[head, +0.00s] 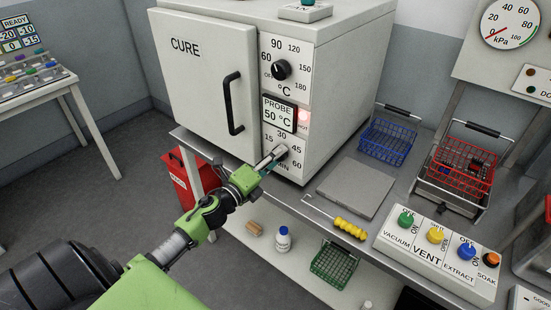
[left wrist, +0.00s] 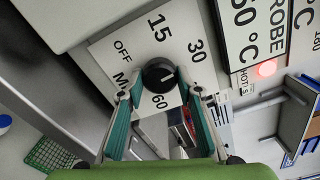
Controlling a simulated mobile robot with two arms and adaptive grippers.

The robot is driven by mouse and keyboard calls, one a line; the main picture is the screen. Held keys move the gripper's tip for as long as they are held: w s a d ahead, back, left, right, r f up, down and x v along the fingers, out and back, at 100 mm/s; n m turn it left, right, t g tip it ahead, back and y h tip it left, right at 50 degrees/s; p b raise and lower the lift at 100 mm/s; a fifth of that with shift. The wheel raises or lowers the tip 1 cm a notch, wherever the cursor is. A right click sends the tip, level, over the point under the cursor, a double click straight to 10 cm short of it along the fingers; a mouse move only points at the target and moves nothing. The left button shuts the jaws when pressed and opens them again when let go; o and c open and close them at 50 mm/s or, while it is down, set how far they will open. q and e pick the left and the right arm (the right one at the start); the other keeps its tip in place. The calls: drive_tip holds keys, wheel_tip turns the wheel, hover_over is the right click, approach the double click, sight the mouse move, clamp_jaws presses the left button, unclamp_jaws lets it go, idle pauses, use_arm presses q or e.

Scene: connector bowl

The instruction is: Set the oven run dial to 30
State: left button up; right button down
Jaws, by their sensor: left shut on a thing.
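The oven's run dial is a black knob (left wrist: 158,73) on a white plate marked OFF, 15, 30 and 60, with MIN beside it. In the left wrist view its white pointer mark points to the right and a little down, below the 30; the 45 is hidden there by a finger. In the head view the 15, 30, 45 and 60 marks show, and my gripper mostly covers the knob. My left gripper (head: 272,160) is at the dial, its fingers (left wrist: 160,88) on either side of the knob and shut on it. My right gripper is not in view.
The CURE oven (head: 225,90) has its door shut, a temperature dial (head: 281,70) above a display reading PROBE 50 °C, and a red lit lamp (head: 303,117). A grey plate (head: 355,188), a yellow-handled hook (head: 348,229) and a switch panel (head: 440,255) lie to the right.

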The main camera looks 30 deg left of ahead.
use_arm(q)
drive_tip(key=shift+f, duration=0.1)
drive_tip(key=o, duration=1.1)
drive_tip(key=s, duration=1.2)
drive_tip(key=shift+a, duration=0.45)
